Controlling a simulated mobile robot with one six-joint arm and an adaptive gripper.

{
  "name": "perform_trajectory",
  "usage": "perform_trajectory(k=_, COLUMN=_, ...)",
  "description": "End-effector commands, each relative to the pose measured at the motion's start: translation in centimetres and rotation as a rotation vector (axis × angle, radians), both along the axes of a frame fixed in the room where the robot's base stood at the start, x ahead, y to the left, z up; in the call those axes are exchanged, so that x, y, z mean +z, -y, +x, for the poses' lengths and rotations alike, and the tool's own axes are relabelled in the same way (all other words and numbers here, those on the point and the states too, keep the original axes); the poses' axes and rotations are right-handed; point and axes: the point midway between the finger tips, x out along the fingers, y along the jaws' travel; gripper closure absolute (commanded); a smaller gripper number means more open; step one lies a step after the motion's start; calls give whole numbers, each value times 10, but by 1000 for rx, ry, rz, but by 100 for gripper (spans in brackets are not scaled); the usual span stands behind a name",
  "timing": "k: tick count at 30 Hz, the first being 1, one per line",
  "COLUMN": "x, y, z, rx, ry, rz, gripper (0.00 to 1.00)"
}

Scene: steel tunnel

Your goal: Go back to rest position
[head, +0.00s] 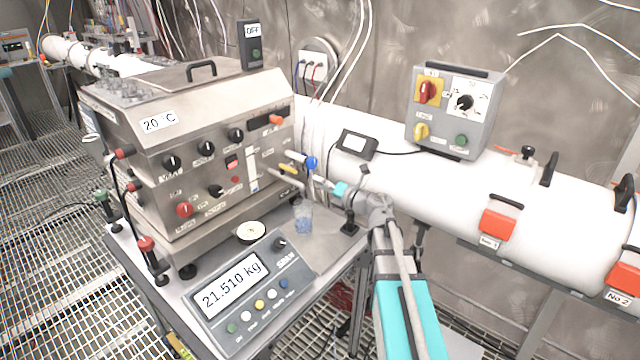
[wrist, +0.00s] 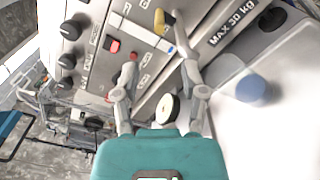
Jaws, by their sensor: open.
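My gripper (head: 310,180) is at the front of the steel machine (head: 190,150), near its right end, above the bench. In the wrist view my gripper (wrist: 159,70) has its two grey fingers spread wide, with nothing held between them. The fingers point at the machine's front panel. A yellow handle (wrist: 163,22) shows beyond the fingertips, with a gap between. Whether a finger touches the panel cannot be told. My arm reaches in from the lower right in the head view.
A small beaker with blue contents (head: 304,217) stands on the bench below my gripper. The scale display (head: 240,290) sits in front. A white pipe (head: 450,190) runs behind, carrying a grey control box (head: 455,112). Open grating floor (head: 40,250) lies left.

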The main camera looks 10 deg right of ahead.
Motion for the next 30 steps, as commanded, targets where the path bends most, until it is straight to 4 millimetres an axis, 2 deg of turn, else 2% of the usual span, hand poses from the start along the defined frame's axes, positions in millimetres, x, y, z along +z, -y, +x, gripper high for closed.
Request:
perform_trajectory(k=8, x=3, y=1, z=1, rx=-16, ry=1, rz=15, gripper=45)
perform_trajectory(k=14, x=16, y=8, z=8, rx=-115, ry=-1, rz=108, gripper=45)
perform_trajectory(k=22, x=39, y=36, z=18, rx=-376, ry=-39, rz=370, gripper=45)
perform_trajectory(k=30, x=38, y=69, z=14, rx=-657, ry=-137, rz=671, gripper=45)
